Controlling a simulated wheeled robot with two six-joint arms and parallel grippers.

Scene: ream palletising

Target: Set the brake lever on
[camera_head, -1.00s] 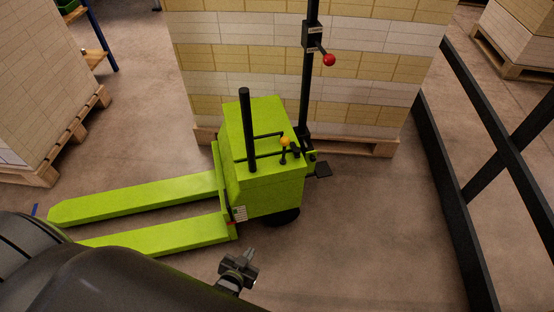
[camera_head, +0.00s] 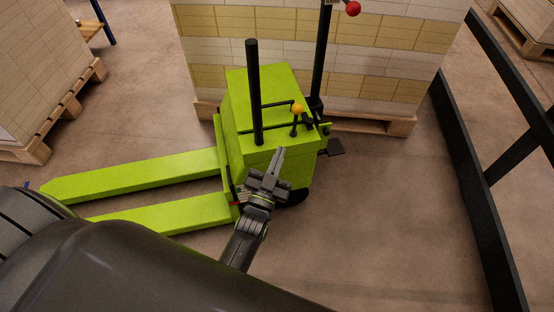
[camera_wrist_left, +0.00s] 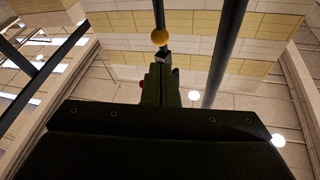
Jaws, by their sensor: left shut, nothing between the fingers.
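The lime-green pallet truck (camera_head: 262,95) stands with its forks to the left. A short lever with an orange-yellow knob (camera_head: 298,108) stands upright on its body. A taller black pole with a red knob (camera_head: 353,9) rises behind it; which lever is the brake is not labelled legibly. My left gripper (camera_head: 278,158) is shut and empty, in front of the truck body, below and left of the orange-yellow knob and apart from it. In the left wrist view the knob (camera_wrist_left: 160,37) shows just beyond the closed fingertips (camera_wrist_left: 161,72). My right gripper is not in view.
A tall stack of cream and white reams (camera_head: 350,60) on a wooden pallet stands close behind the truck. Another loaded pallet (camera_head: 40,150) is at the left. A black metal frame (camera_head: 470,170) stands at the right. The floor in front right is clear.

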